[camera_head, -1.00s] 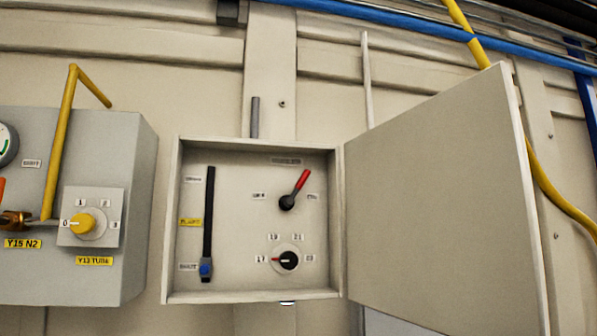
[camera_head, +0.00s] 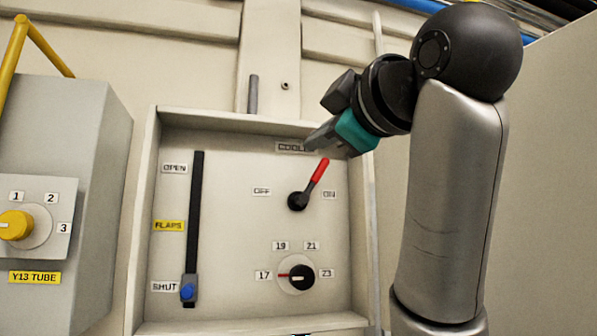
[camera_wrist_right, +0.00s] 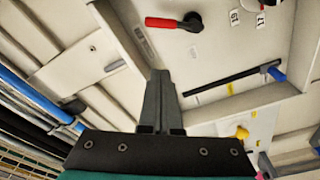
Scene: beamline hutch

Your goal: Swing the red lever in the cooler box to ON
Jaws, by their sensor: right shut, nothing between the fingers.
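The red lever (camera_head: 319,172) sits on a black pivot in the open cooler box (camera_head: 240,122). It tilts up and to the right, between the OFF label (camera_head: 262,191) on the left and the ON label (camera_head: 329,195) on the right. My right gripper (camera_head: 308,143) comes in from the upper right, shut and empty, with its tips over the COOLER label just above the lever's red end; it looks apart from the lever. In the right wrist view the shut fingers (camera_wrist_right: 160,80) point toward the box, with the red lever (camera_wrist_right: 165,22) beyond them. My left gripper is out of view.
Left in the box is a flaps slider with a blue knob (camera_head: 188,291) at SHUT. Below the lever is a black dial (camera_head: 301,277) pointing at 17. A grey box with a yellow knob (camera_head: 15,225) stands to the left. The open door (camera_head: 545,200) is at the right, behind my arm.

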